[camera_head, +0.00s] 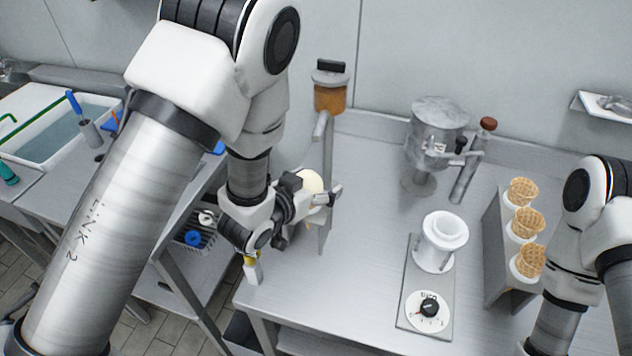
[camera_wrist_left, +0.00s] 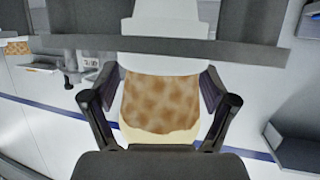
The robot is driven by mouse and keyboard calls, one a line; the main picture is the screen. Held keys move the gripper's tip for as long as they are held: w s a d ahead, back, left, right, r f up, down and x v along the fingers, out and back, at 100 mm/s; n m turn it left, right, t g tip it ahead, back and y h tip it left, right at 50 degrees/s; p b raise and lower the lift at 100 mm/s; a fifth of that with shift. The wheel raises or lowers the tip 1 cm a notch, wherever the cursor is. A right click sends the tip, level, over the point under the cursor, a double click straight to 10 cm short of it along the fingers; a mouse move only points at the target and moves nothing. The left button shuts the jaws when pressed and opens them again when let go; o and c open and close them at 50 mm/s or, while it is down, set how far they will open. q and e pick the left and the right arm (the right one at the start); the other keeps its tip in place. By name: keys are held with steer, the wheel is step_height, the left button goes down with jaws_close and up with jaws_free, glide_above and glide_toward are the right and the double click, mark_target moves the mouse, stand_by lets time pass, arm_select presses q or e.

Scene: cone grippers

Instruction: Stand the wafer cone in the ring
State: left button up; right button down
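A cream-coloured rounded top shows above the gripper in the head view; most of the cone is hidden there. The white ring (camera_head: 444,232) stands empty on a grey plate (camera_head: 412,268) to the right of the gripper, well apart from it. My right arm enters at the right edge; its gripper is out of view.
A rack (camera_head: 495,250) holds several wafer cones (camera_head: 527,223) at the right. A dial (camera_head: 428,309) sits in front of the ring. A metal machine (camera_head: 438,130) and an amber-topped post (camera_head: 330,92) stand behind. A water basin (camera_head: 65,135) is at the left. Table between post and plate is clear.

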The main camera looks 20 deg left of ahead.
arm_select(q)
step_height(320, 180, up, 10)
steer(key=shift+r, duration=0.1)
stand_by(0.4)
